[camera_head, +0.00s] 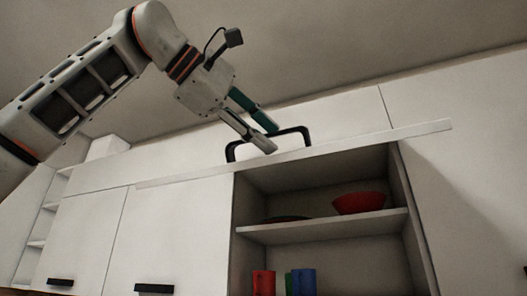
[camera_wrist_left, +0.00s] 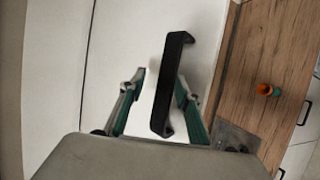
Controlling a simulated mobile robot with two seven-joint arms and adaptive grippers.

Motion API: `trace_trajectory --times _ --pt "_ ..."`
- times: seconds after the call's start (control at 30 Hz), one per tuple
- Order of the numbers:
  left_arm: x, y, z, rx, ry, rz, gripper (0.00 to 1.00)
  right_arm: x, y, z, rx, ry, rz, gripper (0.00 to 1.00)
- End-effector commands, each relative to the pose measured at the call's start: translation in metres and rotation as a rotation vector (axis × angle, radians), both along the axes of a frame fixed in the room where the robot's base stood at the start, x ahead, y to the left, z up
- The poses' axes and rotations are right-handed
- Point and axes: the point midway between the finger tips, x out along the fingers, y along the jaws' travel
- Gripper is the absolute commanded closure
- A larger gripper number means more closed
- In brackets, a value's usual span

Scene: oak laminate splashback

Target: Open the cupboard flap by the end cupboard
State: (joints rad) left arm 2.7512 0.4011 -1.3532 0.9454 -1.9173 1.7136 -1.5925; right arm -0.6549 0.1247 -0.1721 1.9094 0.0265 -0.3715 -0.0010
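The cupboard flap (camera_head: 400,133) is a white panel raised above the open cupboard, its lower edge swung up and out. Its black bar handle (camera_head: 293,132) sits near that edge and also shows in the left wrist view (camera_wrist_left: 173,72). My left gripper (camera_head: 273,139) is at the handle. In the left wrist view my left gripper (camera_wrist_left: 162,83) has its fingers apart, one on each side of the handle, with a gap on the left finger's side. Whether the right finger touches it I cannot tell. My right gripper is out of view.
The open cupboard has a shelf (camera_head: 320,226) with a red bowl (camera_head: 358,203). Below stand a red cup (camera_head: 263,283) and blue and green ones. Closed white doors (camera_head: 155,235) lie left. An orange cup (camera_wrist_left: 264,89) stands on the wooden worktop (camera_wrist_left: 255,45).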

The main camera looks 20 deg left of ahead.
Motion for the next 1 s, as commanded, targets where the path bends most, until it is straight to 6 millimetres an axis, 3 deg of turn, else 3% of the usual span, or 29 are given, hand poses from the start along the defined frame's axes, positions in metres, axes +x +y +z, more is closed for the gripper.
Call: trace_trajectory --times 0.37,0.8,1.0 --pt "-0.008 0.004 0.003 -0.001 -0.002 0.000 0.67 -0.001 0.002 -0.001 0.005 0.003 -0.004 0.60" --pt "-0.080 0.037 0.023 0.000 -0.003 0.001 0.67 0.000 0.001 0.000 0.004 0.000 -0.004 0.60" --pt "-0.101 0.047 0.028 0.000 -0.001 0.000 0.67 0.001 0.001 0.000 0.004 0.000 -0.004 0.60"
